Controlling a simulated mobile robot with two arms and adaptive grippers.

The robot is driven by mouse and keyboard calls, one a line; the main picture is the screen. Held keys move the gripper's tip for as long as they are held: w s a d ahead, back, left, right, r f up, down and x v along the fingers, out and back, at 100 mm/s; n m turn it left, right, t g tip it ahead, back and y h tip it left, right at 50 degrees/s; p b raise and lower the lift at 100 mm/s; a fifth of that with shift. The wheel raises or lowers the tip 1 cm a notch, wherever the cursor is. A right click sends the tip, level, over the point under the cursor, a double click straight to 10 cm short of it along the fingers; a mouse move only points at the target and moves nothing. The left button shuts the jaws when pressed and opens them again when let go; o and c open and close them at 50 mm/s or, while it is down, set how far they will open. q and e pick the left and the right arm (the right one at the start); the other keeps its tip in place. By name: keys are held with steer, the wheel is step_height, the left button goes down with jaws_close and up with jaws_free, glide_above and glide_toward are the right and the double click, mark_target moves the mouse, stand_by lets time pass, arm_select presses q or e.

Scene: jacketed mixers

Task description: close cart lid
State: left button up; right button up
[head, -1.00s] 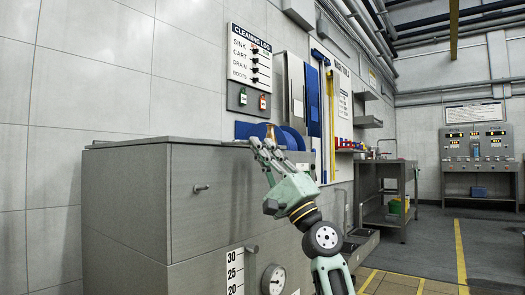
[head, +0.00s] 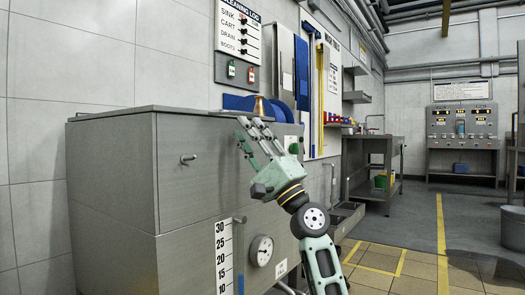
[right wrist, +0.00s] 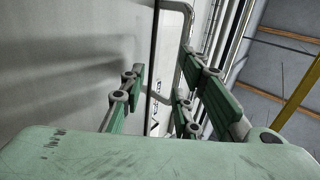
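The grey metal cart (head: 112,185) fills the left of the head view. Its thin flat lid (head: 150,109) appears to lie level along the top, but I cannot tell whether it is fully seated. A small handle (head: 188,158) sticks out of the front face. My right gripper (head: 254,124) is at the right end of the lid's top edge, fingers pointing up and left. My left gripper is not in view.
Behind the gripper are a blue round part (head: 236,103) and a brass piece (head: 261,107). A grey bench (head: 370,160) stands farther back. The floor (head: 430,235) at right is open.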

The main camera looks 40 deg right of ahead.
steer(key=v, duration=1)
steer(key=shift+s, duration=0.4)
steer(key=shift+d, duration=0.15)
